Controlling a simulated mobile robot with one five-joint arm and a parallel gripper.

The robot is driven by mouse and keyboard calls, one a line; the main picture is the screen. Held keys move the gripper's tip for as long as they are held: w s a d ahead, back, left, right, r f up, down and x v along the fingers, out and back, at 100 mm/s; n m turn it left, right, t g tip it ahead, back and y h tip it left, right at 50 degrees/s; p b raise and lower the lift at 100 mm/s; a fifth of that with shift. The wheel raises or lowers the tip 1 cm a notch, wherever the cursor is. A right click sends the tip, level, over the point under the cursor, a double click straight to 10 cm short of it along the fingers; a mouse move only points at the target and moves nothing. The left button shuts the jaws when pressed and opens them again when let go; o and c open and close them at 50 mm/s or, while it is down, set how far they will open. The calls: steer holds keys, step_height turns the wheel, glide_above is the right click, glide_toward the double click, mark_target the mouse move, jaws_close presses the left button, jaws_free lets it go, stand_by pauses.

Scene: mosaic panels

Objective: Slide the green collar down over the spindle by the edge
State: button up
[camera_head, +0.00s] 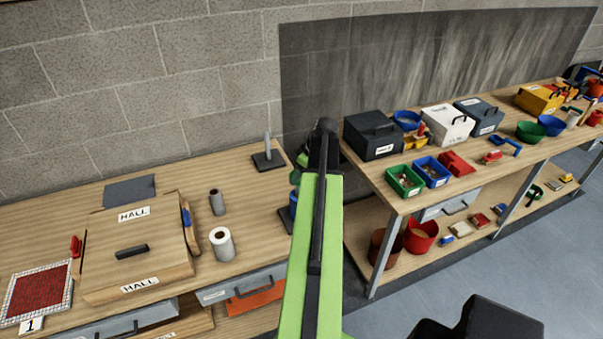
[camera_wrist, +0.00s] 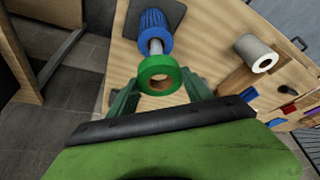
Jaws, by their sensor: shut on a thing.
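My gripper (camera_wrist: 162,82) is shut on the green collar (camera_wrist: 158,66), with one finger on each side of it in the wrist view. Beyond the collar is a grey spindle (camera_wrist: 155,47) with a blue ribbed piece (camera_wrist: 153,22) around it, on a dark base plate (camera_wrist: 188,18). The collar lines up closely with the spindle's near end, but I cannot tell whether the end is inside its hole. In the head view my arm hides most of this; slivers of the green collar (camera_head: 295,177) and blue piece (camera_head: 293,197) show left of it.
A bare grey spindle (camera_head: 267,146) on a dark base stands farther back on the bench. A white roll (camera_head: 222,243), a dark grey cylinder (camera_head: 217,202) and a wooden HALL box (camera_head: 105,235) are to the left. A shelf with bins (camera_head: 404,182) is to the right, beyond a gap.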

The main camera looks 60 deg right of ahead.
steer(key=shift+f+b, duration=3.6)
steer(key=shift+f, duration=0.25)
steer(key=o, duration=1.4)
steer(key=shift+o, duration=0.2)
steer(key=shift+r, duration=0.15)
steer(key=p+v, duration=1.6)
steer(key=v, duration=0.1)
steer(key=shift+s, duration=0.2)
